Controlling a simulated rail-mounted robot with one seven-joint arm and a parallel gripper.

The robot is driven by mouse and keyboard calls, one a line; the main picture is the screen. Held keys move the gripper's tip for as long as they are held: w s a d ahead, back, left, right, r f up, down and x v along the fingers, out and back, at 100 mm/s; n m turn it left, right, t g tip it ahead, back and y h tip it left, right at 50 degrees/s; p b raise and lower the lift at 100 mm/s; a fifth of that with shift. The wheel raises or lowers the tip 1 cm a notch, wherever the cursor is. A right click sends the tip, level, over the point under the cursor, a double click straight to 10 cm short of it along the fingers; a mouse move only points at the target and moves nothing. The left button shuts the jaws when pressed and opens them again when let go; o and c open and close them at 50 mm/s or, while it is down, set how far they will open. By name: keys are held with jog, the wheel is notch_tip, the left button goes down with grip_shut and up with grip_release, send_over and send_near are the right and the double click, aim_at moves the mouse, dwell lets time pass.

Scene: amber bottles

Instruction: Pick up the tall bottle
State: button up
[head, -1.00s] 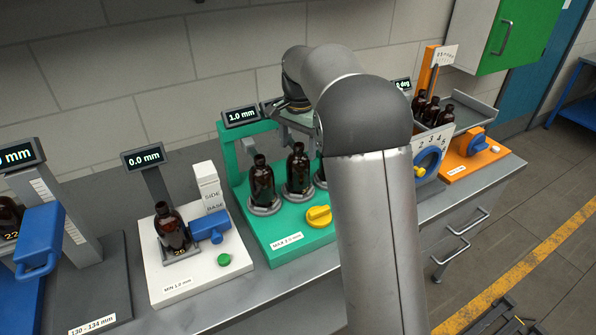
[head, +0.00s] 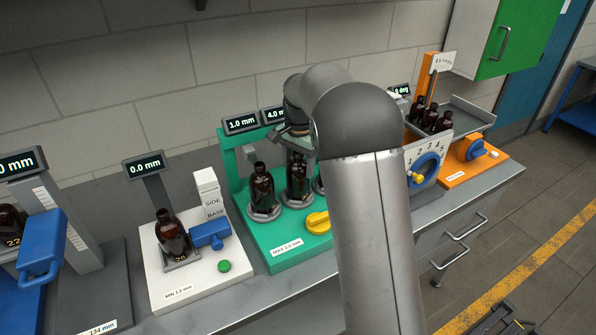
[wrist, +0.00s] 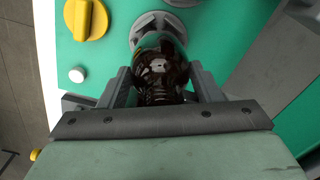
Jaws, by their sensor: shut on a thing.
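Several dark amber bottles stand in the head view. My gripper (head: 298,147) is lowered over the middle bottle (head: 298,182) of the green station (head: 285,256). In the wrist view, the two fingers of my gripper (wrist: 162,86) are closed on either side of this amber bottle (wrist: 160,62), near its upper part. The bottle looks upright, at its round grey seat (wrist: 150,22); I cannot tell whether it has lifted. Another bottle (head: 262,188) stands to its left, and a third is mostly hidden behind my arm.
The yellow knob (head: 317,223) is at the green station's front. A white station (head: 180,278) with a bottle (head: 170,235) and blue clamp (head: 210,234) stands left. A tray of bottles (head: 430,115) is at right. Displays (head: 241,123) stand behind.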

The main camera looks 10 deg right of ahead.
jog(key=shift+r, duration=0.5)
notch_tip(320, 180, up, 2)
jog(key=shift+r, duration=0.2)
jog(key=s+r+b, duration=0.4)
jog(key=s+r, duration=0.5)
jog(key=s, duration=0.5)
jog(key=shift+r+b, duration=0.35)
